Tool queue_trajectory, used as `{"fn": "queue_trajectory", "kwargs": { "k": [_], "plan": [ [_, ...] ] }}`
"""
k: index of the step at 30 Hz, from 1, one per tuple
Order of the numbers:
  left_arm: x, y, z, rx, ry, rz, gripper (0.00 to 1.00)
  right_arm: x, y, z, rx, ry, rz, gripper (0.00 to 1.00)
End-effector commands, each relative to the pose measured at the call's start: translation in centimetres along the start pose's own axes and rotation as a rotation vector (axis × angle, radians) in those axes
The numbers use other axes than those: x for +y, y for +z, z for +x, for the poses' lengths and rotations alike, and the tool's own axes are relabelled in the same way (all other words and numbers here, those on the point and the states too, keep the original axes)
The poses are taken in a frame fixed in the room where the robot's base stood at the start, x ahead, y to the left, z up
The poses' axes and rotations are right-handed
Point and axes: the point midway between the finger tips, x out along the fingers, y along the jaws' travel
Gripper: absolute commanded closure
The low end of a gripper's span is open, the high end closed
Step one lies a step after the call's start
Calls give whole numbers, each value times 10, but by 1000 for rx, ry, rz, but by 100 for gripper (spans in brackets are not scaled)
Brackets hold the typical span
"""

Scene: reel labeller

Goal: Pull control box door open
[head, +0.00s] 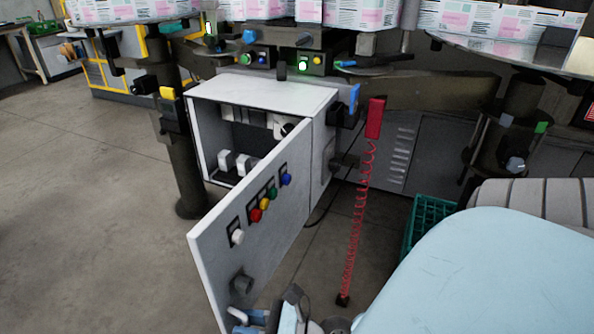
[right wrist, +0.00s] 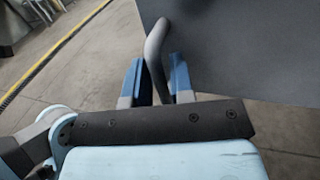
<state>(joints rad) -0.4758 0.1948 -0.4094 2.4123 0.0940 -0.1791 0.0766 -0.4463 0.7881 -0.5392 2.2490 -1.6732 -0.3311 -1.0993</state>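The control box (head: 262,92) is a pale grey cabinet, and its inside shows. Its door (head: 252,225) stands wide open, swung toward me on its right-hand edge. A row of coloured buttons and a dark round latch (head: 243,284) are on the door's face. My right gripper (head: 250,318) is at the door's low free corner, partly cut off by the bottom of the head view. My left gripper is not in view.
A red pendant (head: 375,118) hangs on a coiled red cord right of the box. A green crate (head: 428,215) stands on the floor further right. A dark post (head: 188,170) stands left of the box. The floor at left is clear.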

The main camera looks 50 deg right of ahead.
Motion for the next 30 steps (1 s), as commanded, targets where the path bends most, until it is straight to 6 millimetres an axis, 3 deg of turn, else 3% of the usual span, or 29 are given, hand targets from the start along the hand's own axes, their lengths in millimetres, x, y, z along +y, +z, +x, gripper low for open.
{"fn": "queue_trajectory", "kwargs": {
  "k": [5, 18, 24, 30],
  "plan": [
    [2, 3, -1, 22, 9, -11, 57, 0, -4, -23, 6, 3, -2, 78],
    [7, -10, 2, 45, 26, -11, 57, 1, 0, -114, 6, 5, 1, 78],
    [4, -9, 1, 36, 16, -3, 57, 1, 0, -133, 3, 2, 2, 78],
    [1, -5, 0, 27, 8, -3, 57, 1, 0, -136, 0, 2, 1, 78]
  ]
}}
